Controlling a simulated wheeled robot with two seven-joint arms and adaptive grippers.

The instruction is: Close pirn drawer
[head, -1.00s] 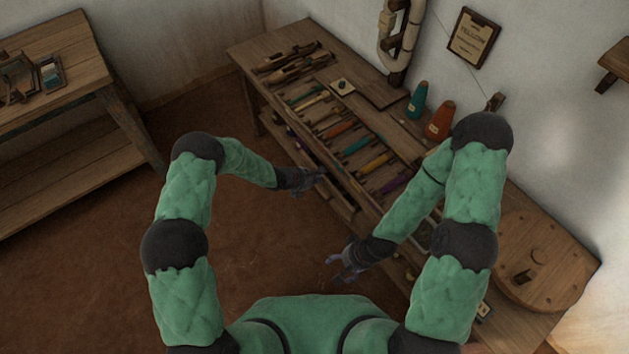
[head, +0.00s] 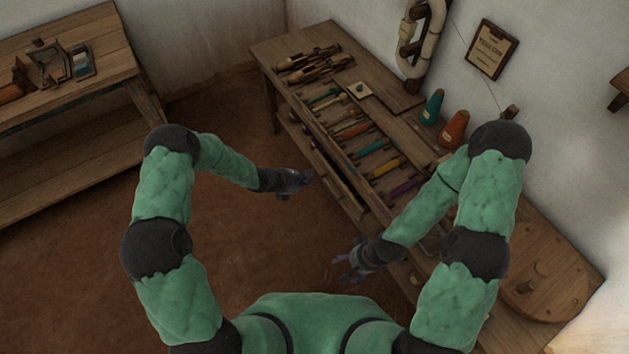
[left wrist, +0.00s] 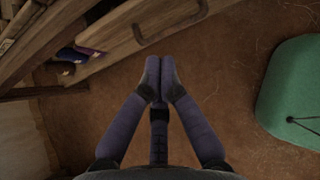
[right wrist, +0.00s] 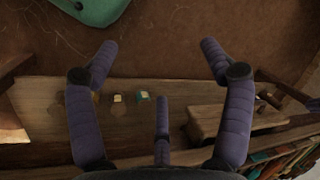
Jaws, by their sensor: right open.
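The pirn drawer (head: 337,186) is in the front of the long bench. In the left wrist view its wooden front (left wrist: 122,38) stands out from the bench, with a bar handle (left wrist: 172,26). Purple and blue pirns (left wrist: 78,54) show in the gap behind the front, so the drawer is partly open. My left gripper (head: 306,178) is in front of the drawer, apart from it. Its fingertips (left wrist: 160,82) are together with nothing between them. My right gripper (head: 350,270) is open and empty, nearer to me beside the bench; its spread fingers (right wrist: 158,58) show in its wrist view.
Teal and orange cones (head: 454,128) stand by the wall. A second table (head: 100,50) is at the left. The earthen floor (head: 240,235) between is clear.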

